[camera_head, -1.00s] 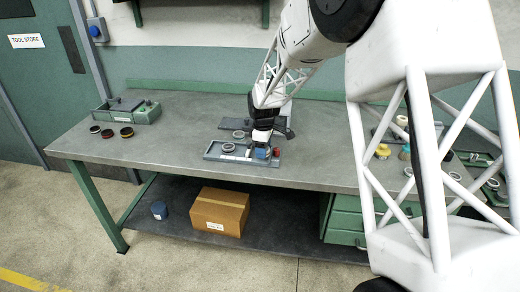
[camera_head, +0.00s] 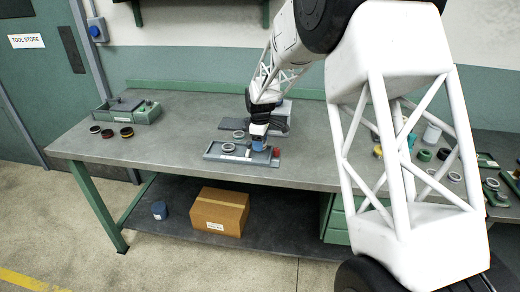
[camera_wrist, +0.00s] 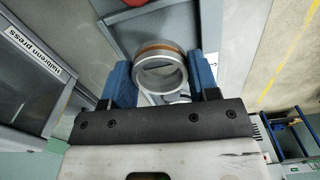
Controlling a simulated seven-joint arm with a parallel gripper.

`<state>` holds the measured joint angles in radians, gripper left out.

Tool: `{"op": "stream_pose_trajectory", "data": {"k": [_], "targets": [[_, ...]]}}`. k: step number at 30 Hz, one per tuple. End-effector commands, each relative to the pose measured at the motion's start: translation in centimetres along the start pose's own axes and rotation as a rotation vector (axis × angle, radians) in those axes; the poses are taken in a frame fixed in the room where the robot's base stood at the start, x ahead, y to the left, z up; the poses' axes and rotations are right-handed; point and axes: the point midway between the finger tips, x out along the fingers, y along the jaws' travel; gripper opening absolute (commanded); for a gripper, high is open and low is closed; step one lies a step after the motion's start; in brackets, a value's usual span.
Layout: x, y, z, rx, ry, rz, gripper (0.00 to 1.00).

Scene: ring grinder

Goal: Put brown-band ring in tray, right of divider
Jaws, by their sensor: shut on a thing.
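My gripper (camera_wrist: 160,78) has blue fingertips shut on the brown-band ring (camera_wrist: 160,72), a silver ring with an orange-brown stripe, in the wrist view. In the head view my gripper (camera_head: 259,146) is over the right part of the shallow grey tray (camera_head: 222,158) near the bench's front edge; the held ring is hard to make out there. A light ring (camera_head: 228,147) lies in the tray left of my gripper. The divider cannot be told clearly. The tray floor under the held ring is mostly hidden in the wrist view.
A red object (camera_head: 276,152) stands at the tray's right end. Another ring (camera_head: 238,134) lies behind the tray by a grey machine base labelled Halbrenn press (camera_wrist: 38,50). Several dark rings (camera_head: 108,132) and a grey-green box (camera_head: 130,110) are at the left. The bench between is clear.

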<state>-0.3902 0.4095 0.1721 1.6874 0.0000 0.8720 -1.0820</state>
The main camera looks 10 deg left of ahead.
Motion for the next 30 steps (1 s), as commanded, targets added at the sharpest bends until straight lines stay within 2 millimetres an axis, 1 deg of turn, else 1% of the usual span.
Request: {"op": "stream_pose_trajectory", "data": {"k": [9,24,25,27,30], "targets": [[3.0,0.0,0.0,0.0,-0.001,-0.001,0.28],[3.5,0.0,0.0,0.0,0.0,0.0,0.28],[3.5,0.0,0.0,0.0,0.0,0.0,0.58],[3.5,0.0,0.0,0.0,0.0,0.0,0.65],[3.5,0.0,0.0,0.0,0.0,0.0,0.65]]}}
